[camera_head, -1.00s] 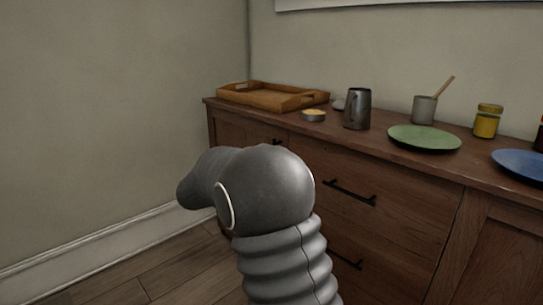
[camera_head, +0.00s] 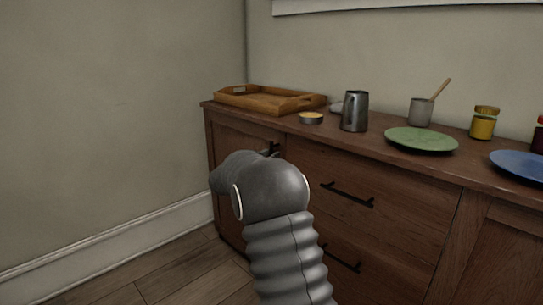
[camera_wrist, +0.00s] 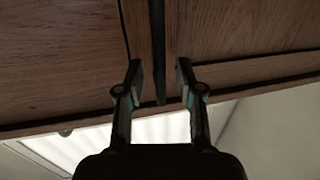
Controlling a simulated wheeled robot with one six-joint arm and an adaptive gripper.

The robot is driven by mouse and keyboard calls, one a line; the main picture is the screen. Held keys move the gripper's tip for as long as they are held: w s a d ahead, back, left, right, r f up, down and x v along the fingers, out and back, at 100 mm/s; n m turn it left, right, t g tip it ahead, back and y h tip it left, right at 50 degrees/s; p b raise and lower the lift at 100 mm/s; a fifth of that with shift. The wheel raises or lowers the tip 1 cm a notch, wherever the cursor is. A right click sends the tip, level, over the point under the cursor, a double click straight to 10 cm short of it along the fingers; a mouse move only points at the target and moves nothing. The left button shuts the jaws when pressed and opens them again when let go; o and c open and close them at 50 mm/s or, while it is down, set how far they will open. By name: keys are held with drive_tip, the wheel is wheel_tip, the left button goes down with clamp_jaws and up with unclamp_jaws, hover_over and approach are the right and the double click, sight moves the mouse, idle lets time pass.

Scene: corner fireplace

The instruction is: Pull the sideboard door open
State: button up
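The wooden sideboard (camera_head: 420,195) stands along the wall. Its left door (camera_head: 232,134) looks closed, and its lower part is hidden behind my arm. A dark piece shows at the door's upper right (camera_head: 271,150), just beyond my arm; I cannot tell whether it is the handle or part of my gripper. In the wrist view, my gripper (camera_wrist: 160,78) is open, its two fingers apart in front of the wood. A dark upright bar (camera_wrist: 158,50), which looks like the door handle, lies between the fingers, with no clear contact.
On the sideboard top are a wooden tray (camera_head: 222,100), a small tin (camera_head: 311,118), a metal jug (camera_head: 354,112), a green plate (camera_head: 420,139), a cup (camera_head: 420,112), a yellow jar (camera_head: 483,124) and a blue plate (camera_head: 522,164). Drawers with dark handles (camera_head: 347,196) are right of the door. Floor at left is clear.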

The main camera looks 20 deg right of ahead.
drive_tip(key=shift+x, duration=0.75)
drive_tip(key=shift+c, duration=0.3)
clamp_jaws()
drive_tip(key=shift+a, duration=0.1)
